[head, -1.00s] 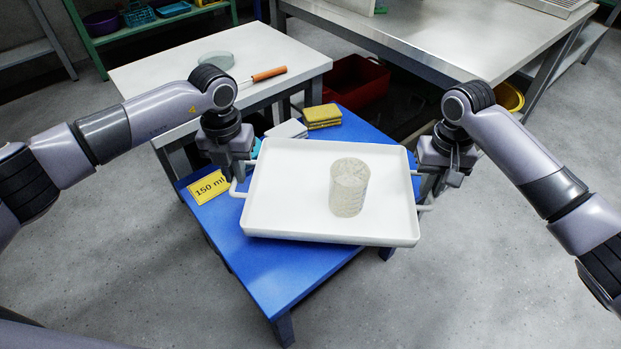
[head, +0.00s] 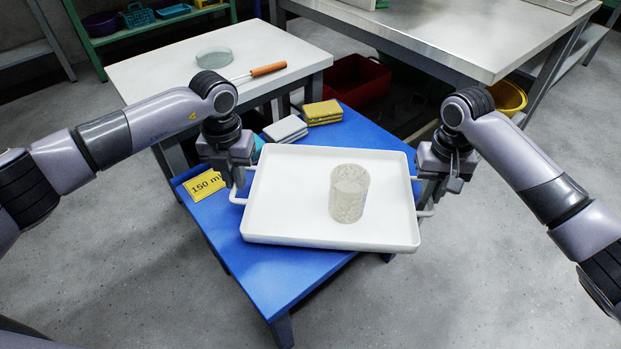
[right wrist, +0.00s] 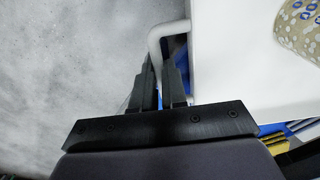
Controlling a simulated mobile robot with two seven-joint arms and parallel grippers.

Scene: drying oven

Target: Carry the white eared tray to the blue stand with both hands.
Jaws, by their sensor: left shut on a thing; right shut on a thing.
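The white eared tray (head: 285,215) is in the middle of the head view, over the blue stand (head: 265,285). My left gripper (head: 236,184) is shut on the tray's left ear. My right gripper (head: 428,190) is shut on the right ear; the right wrist view shows its fingers (right wrist: 160,88) around the white ear. The tray hides much of the stand's top; whether it touches the stand I cannot tell.
On the stand lie a yellow "150 ml" card (head: 204,184), a grey-white stack (head: 286,129) and a yellow stack (head: 323,112). Behind are a white table (head: 150,75) with a glass dish (head: 213,58) and orange-handled tool (head: 268,69), and a steel table (head: 450,40).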

